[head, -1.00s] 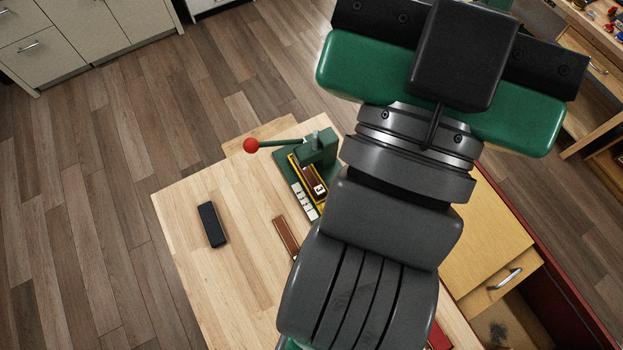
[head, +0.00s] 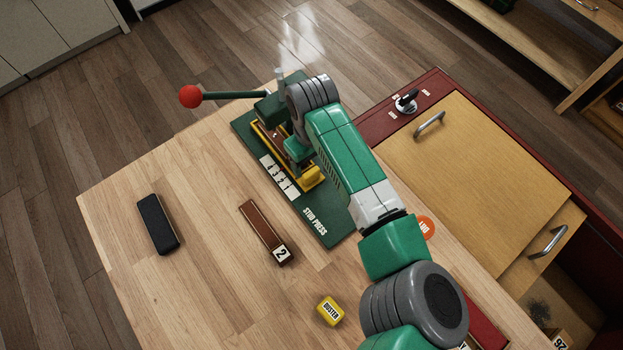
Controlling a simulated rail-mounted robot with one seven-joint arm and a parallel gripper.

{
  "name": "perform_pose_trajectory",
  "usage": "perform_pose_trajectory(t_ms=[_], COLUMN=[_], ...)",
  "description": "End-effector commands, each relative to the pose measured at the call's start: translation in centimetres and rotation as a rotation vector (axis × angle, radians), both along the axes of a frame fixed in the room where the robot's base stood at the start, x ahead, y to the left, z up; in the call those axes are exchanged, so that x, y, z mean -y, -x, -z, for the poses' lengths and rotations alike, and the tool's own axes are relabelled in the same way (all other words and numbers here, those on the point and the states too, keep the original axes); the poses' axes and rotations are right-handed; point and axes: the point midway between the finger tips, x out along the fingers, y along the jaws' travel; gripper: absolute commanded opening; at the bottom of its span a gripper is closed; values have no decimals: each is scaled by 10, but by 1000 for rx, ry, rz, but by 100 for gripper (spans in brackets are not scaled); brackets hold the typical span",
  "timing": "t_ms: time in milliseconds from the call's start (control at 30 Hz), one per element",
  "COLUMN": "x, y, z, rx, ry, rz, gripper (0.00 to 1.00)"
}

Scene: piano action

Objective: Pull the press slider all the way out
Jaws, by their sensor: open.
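The green stud press (head: 323,229) stands on the wooden bench, with a lever ending in a red ball (head: 190,96) to the left. Its yellow-edged press slider (head: 260,138) lies partly under the press head, with a brown piece in it. A yellow block (head: 313,177) shows at its near end. My gripper (head: 297,152) is at the press, pointing down just behind this yellow block. It is open. Its fingertips are largely hidden by my own wrist and the press, so I cannot tell whether they touch the slider.
A brown strip marked 2 (head: 264,230), a black block (head: 158,224) and a yellow duster (head: 330,311) lie on the bench. A red cabinet with a wooden door (head: 470,170) and a knob (head: 405,103) is at the right. The bench's left part is mostly clear.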

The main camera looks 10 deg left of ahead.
Motion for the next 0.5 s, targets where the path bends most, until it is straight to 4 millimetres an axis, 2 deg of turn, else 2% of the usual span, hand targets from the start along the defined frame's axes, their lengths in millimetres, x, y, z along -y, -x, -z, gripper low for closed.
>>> perform_pose_trajectory(t_ms=[167,500], x=[1,0], y=[1,0], z=[6,67], rx=[-5,-2], ry=[3,1], rz=[0,0], gripper=[65,65])
